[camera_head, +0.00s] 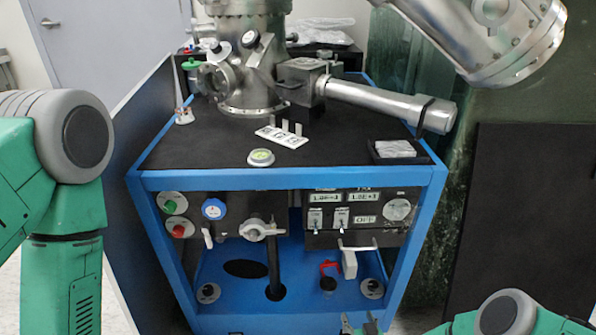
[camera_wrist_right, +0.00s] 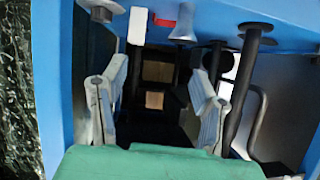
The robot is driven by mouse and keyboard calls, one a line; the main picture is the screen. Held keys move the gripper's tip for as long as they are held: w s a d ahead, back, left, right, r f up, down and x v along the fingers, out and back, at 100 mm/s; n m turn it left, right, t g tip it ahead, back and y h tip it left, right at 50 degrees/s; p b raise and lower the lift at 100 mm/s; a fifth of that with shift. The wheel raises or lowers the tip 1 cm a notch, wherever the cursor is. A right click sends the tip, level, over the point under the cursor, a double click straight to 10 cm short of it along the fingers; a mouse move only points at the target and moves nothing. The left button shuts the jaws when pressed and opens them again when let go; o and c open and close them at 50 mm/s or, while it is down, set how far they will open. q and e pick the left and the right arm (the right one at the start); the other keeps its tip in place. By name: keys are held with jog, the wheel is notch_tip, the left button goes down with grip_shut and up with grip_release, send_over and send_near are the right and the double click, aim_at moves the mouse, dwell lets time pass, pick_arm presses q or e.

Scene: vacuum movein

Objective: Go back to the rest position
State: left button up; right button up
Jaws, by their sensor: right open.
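My right gripper (camera_head: 362,322) shows only its fingertips at the bottom edge of the head view, in front of the blue-framed cart (camera_head: 290,180). In the right wrist view, the right gripper (camera_wrist_right: 157,95) has its two grey fingers spread wide with nothing between them. Dark space under the cart shows beyond the fingers. My green left arm fills the left side of the head view; its gripper is out of the picture.
The cart carries a metal vacuum chamber (camera_head: 248,60). Its front has a control panel (camera_head: 355,212), a white-handled valve (camera_head: 260,230), a white lever (camera_head: 348,262) and a red part (camera_head: 329,268). A dark panel (camera_head: 520,215) stands at the right.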

jog(key=s+a+r+n+g+y+p, duration=0.1)
jog(key=s+a+r+g+p, duration=0.1)
jog(key=s+a+r+g, duration=0.3)
jog(key=s+a+r+g+y+p, duration=0.15)
jog(key=s+r, duration=0.25)
jog(key=s, duration=0.4)
jog(key=s+d+r+m+g+h+p, duration=0.1)
jog(key=s+d+r+g+h+p, duration=0.3)
jog(key=s+d+r, duration=1.3)
jog(key=s+g+p, duration=0.1)
jog(key=s, duration=0.2)
jog(key=shift+s+d+r+g, duration=0.2)
jog(key=shift+s+r+g, duration=0.15)
jog(key=shift+r, duration=0.05)
jog(key=shift+w, duration=0.1)
